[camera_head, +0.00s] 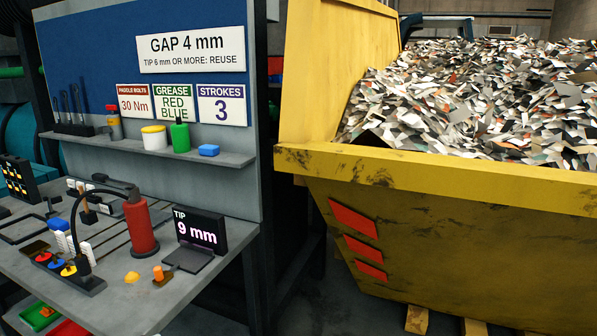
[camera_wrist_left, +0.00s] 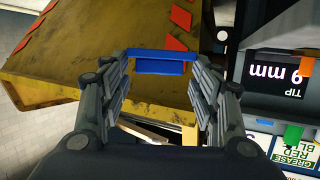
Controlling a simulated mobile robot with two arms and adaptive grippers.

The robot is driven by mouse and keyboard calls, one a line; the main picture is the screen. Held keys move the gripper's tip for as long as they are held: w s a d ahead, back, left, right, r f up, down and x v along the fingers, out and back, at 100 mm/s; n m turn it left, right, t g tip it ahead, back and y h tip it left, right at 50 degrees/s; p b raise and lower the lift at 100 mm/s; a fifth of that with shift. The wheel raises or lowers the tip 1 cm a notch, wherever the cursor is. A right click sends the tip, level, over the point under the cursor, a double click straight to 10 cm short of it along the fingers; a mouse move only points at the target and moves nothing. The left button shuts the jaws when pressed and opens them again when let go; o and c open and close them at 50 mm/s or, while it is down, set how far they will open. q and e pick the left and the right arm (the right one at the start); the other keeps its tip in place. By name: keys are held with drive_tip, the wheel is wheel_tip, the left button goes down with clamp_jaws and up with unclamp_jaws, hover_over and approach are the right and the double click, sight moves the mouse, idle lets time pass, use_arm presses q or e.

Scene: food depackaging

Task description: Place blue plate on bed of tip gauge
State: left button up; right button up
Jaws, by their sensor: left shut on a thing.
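The blue plate (camera_wrist_left: 160,67) is held between the fingertips of my left gripper (camera_wrist_left: 161,62) in the left wrist view. It spans the gap between the two fingers. The yellow skip's side lies behind it in that view. The tip gauge (camera_head: 200,229) stands on the bench in the head view, with a dark upright display reading "TIP 9 mm" and a flat dark bed (camera_head: 188,258) in front. Its display also shows upside down at the right of the left wrist view (camera_wrist_left: 281,76), apart from the plate. Neither gripper shows in the head view.
A red cylinder (camera_head: 140,228) with a black hose stands left of the gauge. A yellow lump (camera_head: 132,278) and a small orange piece (camera_head: 159,273) lie in front. A shelf (camera_head: 150,147) with containers is above. The yellow skip (camera_head: 450,220) stands to the right.

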use_arm(q)
drive_tip(key=s+d+r+m+g+h, duration=0.1)
drive_tip(key=s+d+m+g+h, duration=0.1)
drive_tip(key=s+d, duration=0.35)
drive_tip(key=w+a+n+t+y, duration=0.2)
drive_tip(key=w+a, duration=0.3)
drive_tip(key=a, duration=0.6)
drive_tip(key=w+a+n+t+y, duration=0.2)
drive_tip(key=w+a+n+y, duration=0.2)
drive_tip(key=a, duration=0.7)
drive_tip(key=w+a+r+n+t+y, duration=0.1)
drive_tip(key=w+a+n+t+y, duration=0.1)
drive_tip(key=w+a, duration=0.4)
drive_tip(key=a+n+y, duration=0.1)
drive_tip(key=a, duration=0.4)
drive_tip(key=shift+w+a+y, duration=0.2)
drive_tip(key=shift+w+y, duration=0.1)
drive_tip(key=shift+w, duration=0.1)
